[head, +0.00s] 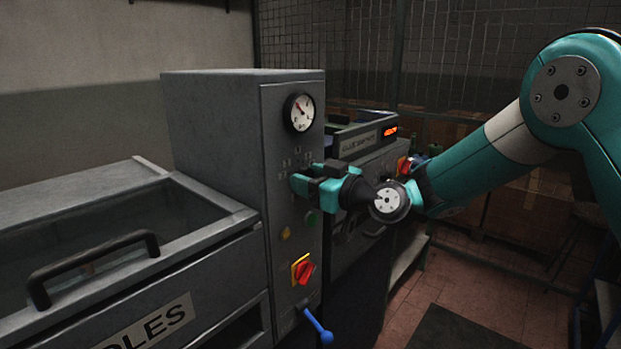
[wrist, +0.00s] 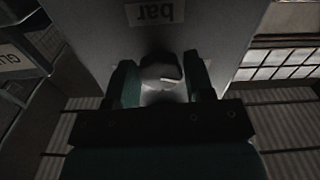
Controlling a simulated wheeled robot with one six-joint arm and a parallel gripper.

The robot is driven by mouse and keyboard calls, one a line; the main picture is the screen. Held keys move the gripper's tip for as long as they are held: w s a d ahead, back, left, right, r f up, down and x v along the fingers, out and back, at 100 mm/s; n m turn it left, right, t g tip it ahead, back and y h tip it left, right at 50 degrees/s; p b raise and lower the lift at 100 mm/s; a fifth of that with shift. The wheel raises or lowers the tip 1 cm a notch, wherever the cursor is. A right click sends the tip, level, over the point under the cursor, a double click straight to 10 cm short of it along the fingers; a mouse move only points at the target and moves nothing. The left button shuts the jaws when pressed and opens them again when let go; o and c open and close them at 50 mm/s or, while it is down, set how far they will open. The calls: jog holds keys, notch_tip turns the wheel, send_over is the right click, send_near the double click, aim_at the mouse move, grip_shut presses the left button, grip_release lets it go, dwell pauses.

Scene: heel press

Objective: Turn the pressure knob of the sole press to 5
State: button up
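The sole press is the grey cabinet (head: 215,125) left of centre in the head view. Its pressure knob (wrist: 161,77) shows in the wrist view as a round knob with a white pointer line, below an upside-down "bar" label (wrist: 155,13). In the head view my gripper hides the knob. My gripper (head: 298,184) is at the press's front panel, below the gauge. In the wrist view its two fingers (wrist: 160,82) stand on either side of the knob, very close to it. I cannot tell whether both touch it. The scale number at the pointer is not readable.
A round gauge (head: 298,112) sits above my gripper. A glue machine (head: 358,140) with an orange display stands behind.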

jog(key=c, duration=0.5)
jog(key=shift+m, duration=0.3)
jog(key=m+p, duration=0.2)
jog(key=m, duration=1.8)
jog(key=shift+r, duration=0.1)
dwell(0.4)
jog(key=o, duration=0.9)
